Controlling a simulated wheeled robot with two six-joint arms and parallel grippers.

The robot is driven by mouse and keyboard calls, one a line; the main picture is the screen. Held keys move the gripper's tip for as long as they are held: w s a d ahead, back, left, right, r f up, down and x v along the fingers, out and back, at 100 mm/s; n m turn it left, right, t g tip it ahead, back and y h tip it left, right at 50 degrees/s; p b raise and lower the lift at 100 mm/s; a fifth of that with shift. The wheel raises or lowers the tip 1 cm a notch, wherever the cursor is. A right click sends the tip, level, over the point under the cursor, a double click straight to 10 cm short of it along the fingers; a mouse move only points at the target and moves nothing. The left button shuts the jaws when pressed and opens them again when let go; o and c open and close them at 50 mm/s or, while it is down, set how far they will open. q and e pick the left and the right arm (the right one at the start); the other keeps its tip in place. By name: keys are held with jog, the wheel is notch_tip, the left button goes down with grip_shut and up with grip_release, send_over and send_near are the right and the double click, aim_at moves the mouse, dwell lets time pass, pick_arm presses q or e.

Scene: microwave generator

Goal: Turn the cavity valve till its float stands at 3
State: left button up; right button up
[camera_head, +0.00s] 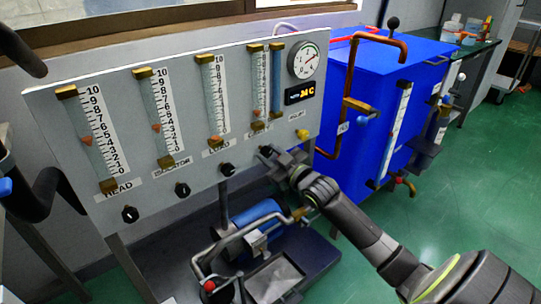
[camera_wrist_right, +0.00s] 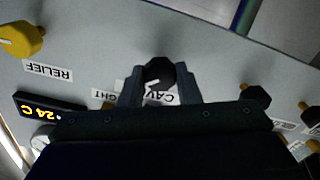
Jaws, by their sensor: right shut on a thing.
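The grey panel (camera_head: 190,165) carries several upright flow tubes, each with a scale and a black knob below. The cavity tube (camera_head: 257,85) is the fourth from the left. Its orange float (camera_head: 257,113) sits low, around 1, though the scale is too small to read surely. My right gripper (camera_head: 272,160) is at the panel's lower right, shut on the black cavity valve knob (camera_wrist_right: 160,74). In the right wrist view, the fingers sit on both sides of the knob, and a partly covered, upside-down "CAV…" label is beside it. My left gripper is out of view.
A yellow relief knob (camera_head: 303,134) is right of my gripper, and another black knob (camera_head: 227,169) is left of it. A dial gauge (camera_head: 307,60) and digital display (camera_head: 300,93) are above. A blue cabinet (camera_head: 385,100) with copper pipes stands right.

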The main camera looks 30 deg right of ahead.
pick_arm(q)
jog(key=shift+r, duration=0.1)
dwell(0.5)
pick_arm(e)
jog(key=o, duration=1)
jog(key=shift+s, duration=0.1)
